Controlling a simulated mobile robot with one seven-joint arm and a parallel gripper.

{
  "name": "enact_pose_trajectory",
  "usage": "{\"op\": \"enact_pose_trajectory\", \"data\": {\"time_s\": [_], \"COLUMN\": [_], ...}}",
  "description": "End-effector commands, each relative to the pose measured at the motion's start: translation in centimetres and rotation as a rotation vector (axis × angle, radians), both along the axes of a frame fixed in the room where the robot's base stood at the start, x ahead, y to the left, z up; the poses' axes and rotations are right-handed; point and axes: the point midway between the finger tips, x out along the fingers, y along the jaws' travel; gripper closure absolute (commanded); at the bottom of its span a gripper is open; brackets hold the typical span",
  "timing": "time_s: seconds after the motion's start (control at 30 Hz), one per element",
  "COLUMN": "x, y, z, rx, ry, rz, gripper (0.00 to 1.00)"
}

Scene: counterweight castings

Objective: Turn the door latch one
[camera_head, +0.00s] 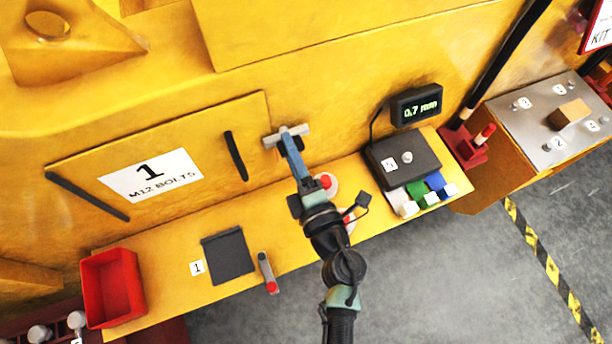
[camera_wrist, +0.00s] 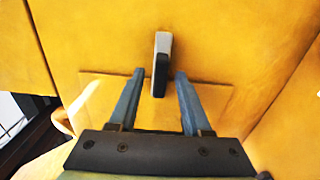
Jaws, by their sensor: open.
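The yellow door (camera_head: 200,125) carries a white label (camera_head: 150,175) reading "1 M12 BOLTS". It looks closed. A short grey bar latch (camera_head: 272,141) sits on the yellow panel just right of the door and lies roughly crosswise in the head view. My gripper (camera_head: 286,138) is right at the latch and hides its middle. In the wrist view the latch (camera_wrist: 162,50) shows a pale face and a dark side. It points up between the fingertips of my open gripper (camera_wrist: 160,74), with one finger on each side. I cannot tell whether either finger touches it.
Below the door, a yellow shelf (camera_head: 180,284) holds a red bin (camera_head: 112,288), a dark plate (camera_head: 228,256) and a red-tipped grey cylinder (camera_head: 267,272). Right of my arm are a dark box (camera_head: 402,158) and a display (camera_head: 416,105) reading "0.7 mm".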

Motion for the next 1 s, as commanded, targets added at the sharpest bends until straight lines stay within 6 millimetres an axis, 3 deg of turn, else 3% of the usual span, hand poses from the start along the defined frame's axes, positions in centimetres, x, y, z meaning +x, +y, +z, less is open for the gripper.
{"op": "enact_pose_trajectory", "data": {"time_s": [0.5,0.7,1.0], "x": [-9.3,-10.9,-11.2], "y": [-3.0,-3.5,-3.6], "z": [-0.3,-0.2,0.0], "rx": [-0.003,-0.002,-0.001], "ry": [0.003,0.002,0.000], "rz": [0.001,0.000,0.001], "gripper": [0.51,0.51,0.51]}}
